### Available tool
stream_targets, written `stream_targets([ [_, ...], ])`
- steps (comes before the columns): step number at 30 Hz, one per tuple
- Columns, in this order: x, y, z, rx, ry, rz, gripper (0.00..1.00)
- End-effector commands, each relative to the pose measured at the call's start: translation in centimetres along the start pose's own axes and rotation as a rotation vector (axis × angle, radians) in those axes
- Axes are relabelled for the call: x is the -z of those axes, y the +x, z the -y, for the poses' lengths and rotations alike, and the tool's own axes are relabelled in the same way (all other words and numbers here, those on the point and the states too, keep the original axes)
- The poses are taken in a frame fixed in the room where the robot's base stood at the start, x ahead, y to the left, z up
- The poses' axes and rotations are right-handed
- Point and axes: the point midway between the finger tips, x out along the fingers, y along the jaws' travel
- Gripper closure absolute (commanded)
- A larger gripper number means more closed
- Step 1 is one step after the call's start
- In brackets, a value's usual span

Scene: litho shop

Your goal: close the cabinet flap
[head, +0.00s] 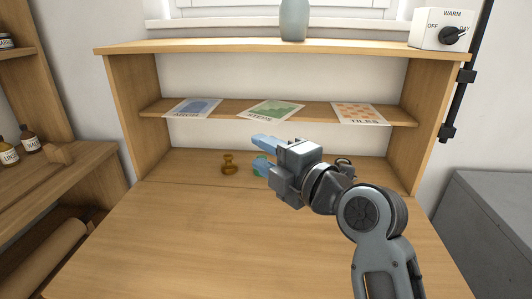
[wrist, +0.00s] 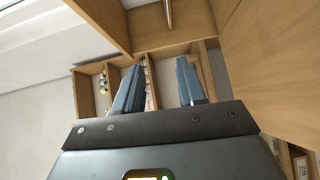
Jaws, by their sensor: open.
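The cabinet flap (head: 190,240) is a broad pale wooden panel, lowered open and reaching toward me from the front of the cabinet (head: 137,110). A seam at its far edge meets the cabinet floor. My gripper (head: 260,152) is above the far part of the flap, in front of the cabinet opening, pointing left. Its blue fingers are apart and empty, and it appears clear of the wood. The wrist view also shows my gripper (wrist: 160,82) open, with a broad wooden panel at the right; I cannot tell whether that is the flap.
A brass-coloured knob-like piece (head: 229,165) stands on the cabinet floor. The cabinet's inner shelf (head: 229,110) holds three prints. A vase (head: 294,20) and a switch box (head: 438,29) are on top. A side shelf with bottles (head: 29,138) is left; a grey block (head: 495,220) is right.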

Motion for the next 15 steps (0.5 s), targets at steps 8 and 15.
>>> stream_targets([
  [8,-0.03,-0.03,0.0,0.0,0.0,0.001,0.76],
  [15,-0.04,-0.04,0.0,0.0,0.0,0.001,0.99],
])
